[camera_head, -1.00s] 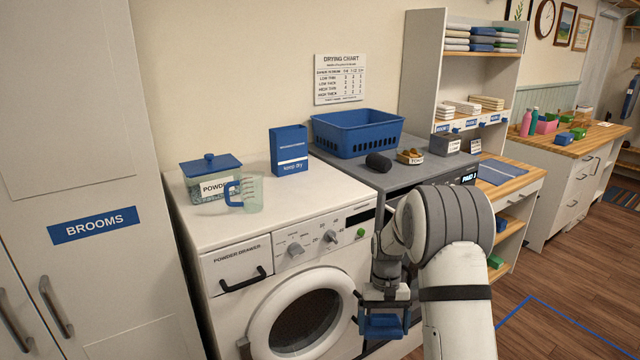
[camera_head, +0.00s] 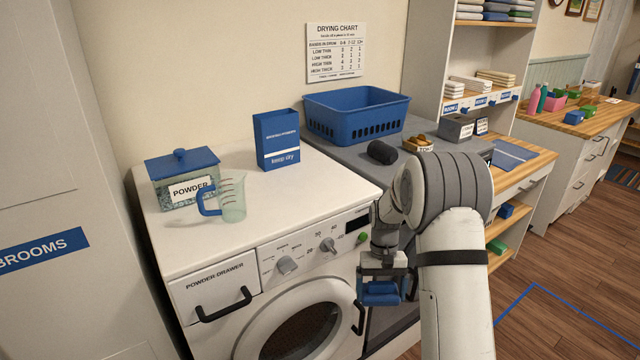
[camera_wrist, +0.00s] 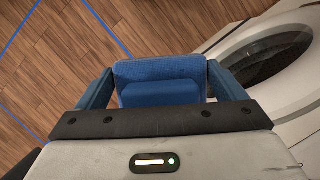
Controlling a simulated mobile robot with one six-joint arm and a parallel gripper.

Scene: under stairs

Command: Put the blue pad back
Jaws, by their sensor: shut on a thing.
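My gripper (camera_head: 382,290) is shut on the blue pad (camera_head: 381,287) and holds it in the air in front of the machines, just right of the washer door. In the wrist view the blue pad (camera_wrist: 160,82) sits between the two blue fingers, with wood floor behind it. It looks like a block with a raised smaller part. Part of the pad is hidden by my gripper in the head view.
The washer (camera_head: 310,220) carries a powder tub (camera_head: 184,178), a measuring jug (camera_head: 228,198) and a blue box (camera_head: 277,140). A blue basket (camera_head: 356,115) and a dark roll (camera_head: 381,152) are on the grey machine. Shelves and a wooden counter (camera_head: 585,118) stand right.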

